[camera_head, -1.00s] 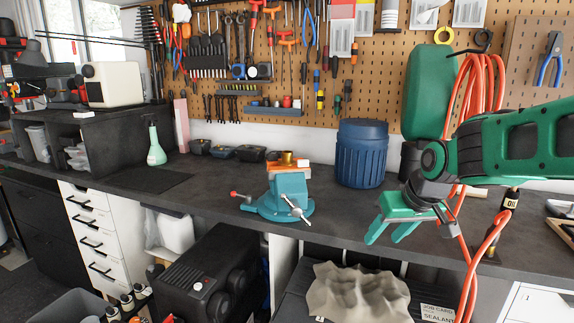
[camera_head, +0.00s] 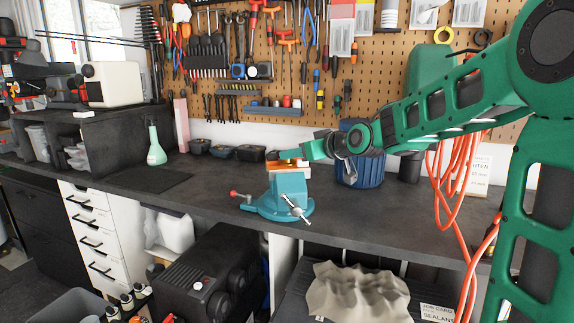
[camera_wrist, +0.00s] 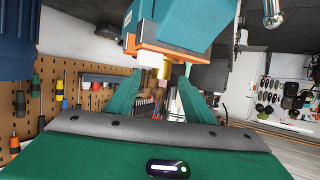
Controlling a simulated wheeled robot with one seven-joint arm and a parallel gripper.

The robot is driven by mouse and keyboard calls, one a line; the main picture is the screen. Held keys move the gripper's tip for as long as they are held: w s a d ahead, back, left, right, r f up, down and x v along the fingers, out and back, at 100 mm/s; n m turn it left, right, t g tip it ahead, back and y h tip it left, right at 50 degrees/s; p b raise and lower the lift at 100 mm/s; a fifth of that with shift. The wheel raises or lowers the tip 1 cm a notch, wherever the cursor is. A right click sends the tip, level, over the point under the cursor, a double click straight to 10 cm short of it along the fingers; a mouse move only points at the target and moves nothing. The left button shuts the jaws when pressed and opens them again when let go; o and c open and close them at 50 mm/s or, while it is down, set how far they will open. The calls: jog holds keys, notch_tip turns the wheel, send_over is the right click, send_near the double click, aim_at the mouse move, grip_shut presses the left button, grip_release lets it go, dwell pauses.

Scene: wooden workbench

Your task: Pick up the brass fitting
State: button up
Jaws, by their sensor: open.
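The teal bench vise (camera_head: 288,190) with orange jaw faces stands on the dark worktop. The brass fitting (camera_wrist: 164,68) is at the top of the vise jaws in the wrist view, where the scene appears turned over. In the head view my gripper hides most of the fitting. My gripper (camera_head: 291,155) reaches in from the right at the height of the vise top. In the wrist view its green fingers (camera_wrist: 160,77) are apart, with the fitting between or just beyond their tips. I cannot tell whether either finger touches it.
A blue ribbed barrel (camera_head: 361,172) stands behind my arm, close to it. Small dark bins (camera_head: 250,153) sit behind the vise to the left. Orange hose (camera_head: 450,190) hangs at the right. The worktop left of the vise is mostly clear.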

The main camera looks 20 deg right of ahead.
aim_at(287, 161)
jog(key=shift+x, duration=2.6)
grip_shut()
jog(key=shift+r, duration=0.1)
